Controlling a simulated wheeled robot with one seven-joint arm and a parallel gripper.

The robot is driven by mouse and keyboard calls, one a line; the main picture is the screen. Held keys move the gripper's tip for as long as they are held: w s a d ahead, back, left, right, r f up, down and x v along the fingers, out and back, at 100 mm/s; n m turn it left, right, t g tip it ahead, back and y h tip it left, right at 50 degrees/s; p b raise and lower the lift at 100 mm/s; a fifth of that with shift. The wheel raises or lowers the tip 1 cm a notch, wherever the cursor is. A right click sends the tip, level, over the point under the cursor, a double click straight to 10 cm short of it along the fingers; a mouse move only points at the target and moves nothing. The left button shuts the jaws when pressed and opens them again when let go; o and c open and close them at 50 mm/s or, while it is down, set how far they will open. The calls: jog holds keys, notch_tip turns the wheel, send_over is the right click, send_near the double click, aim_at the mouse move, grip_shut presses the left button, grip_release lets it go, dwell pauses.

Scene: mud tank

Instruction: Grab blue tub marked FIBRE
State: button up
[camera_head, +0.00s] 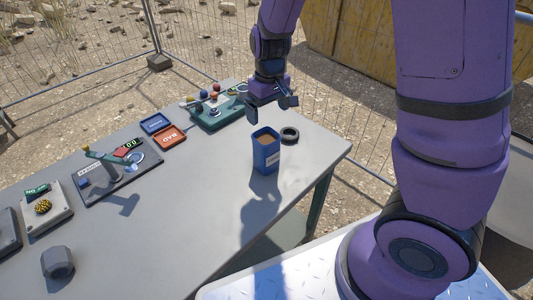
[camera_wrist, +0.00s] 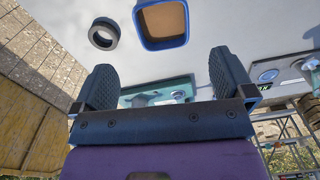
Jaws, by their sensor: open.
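The label's lettering is too small to read. In the wrist view the tub (camera_wrist: 163,42) shows from above, beyond the fingers. My gripper (camera_head: 272,106) hangs above and slightly behind the tub, apart from it. Its two dark fingers (camera_wrist: 162,84) are spread with nothing between them.
A black ring (camera_head: 289,134) lies on the table (camera_head: 205,200) just right of the tub. A green panel with coloured knobs (camera_head: 215,112) is behind. Orange (camera_head: 170,137) and blue (camera_head: 155,123) trays sit left. A grey nut-shaped block (camera_head: 57,262) is front left. The table's front middle is clear.

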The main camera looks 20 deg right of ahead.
aim_at(266, 141)
jog(key=shift+w+a+f, duration=0.1)
jog(key=shift+a+f, duration=0.05)
jog(key=shift+f, duration=2.85)
jog(key=shift+w+a+f, duration=0.1)
jog(key=shift+f, duration=2.9)
jog(key=c, duration=1.2)
jog(key=shift+r, duration=0.15)
